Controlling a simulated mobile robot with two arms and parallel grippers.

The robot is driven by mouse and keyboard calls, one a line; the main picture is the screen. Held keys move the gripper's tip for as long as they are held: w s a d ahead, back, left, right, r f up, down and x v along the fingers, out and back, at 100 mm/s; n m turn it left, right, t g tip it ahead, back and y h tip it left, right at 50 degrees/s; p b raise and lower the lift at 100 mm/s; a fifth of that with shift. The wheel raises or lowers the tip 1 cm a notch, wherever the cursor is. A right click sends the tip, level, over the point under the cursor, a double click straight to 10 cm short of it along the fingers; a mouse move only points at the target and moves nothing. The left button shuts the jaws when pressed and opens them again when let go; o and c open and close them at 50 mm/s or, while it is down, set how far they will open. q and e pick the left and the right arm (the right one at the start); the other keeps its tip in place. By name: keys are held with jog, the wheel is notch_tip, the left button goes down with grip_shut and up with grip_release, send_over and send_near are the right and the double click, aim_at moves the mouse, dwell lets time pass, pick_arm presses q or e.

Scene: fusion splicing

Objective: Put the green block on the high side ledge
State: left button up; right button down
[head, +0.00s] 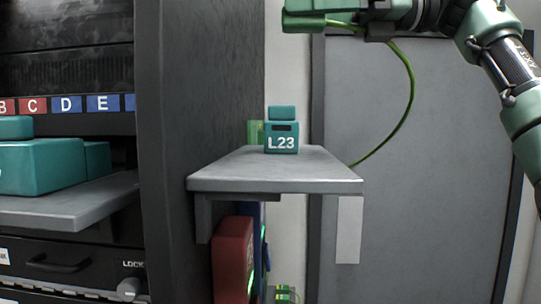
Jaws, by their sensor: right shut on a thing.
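My right gripper (376,24) is at the top edge of the head view, above and to the right of the ledge. It is shut on a green block (303,17), which is partly cut off by the top edge. A thin green cable (411,88) runs from this block past the gripper and loops down behind the ledge's right side. The grey side ledge (275,183) sticks out right of the dark cabinet post, well below the block. My left gripper is not in view.
On the ledge stand a teal box marked L23 (282,143), with a small teal block on top, and a light green piece (254,133) behind it. The ledge's right part is bare. Left, teal boxes (40,166) sit on a lower shelf (70,208). Red and blue units (232,258) are below.

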jog(key=s+r, duration=0.2)
jog(key=s, duration=0.1)
jog(key=b, duration=0.5)
send_over(302, 165)
notch_tip(302, 165, down, 16)
jog(key=shift+r, duration=0.2)
jog(key=shift+f+p, duration=0.3)
jog(key=shift+f, duration=2)
jog(key=shift+f, duration=0.2)
jog(key=c, duration=1)
grip_release()
jog(key=shift+r, duration=0.15)
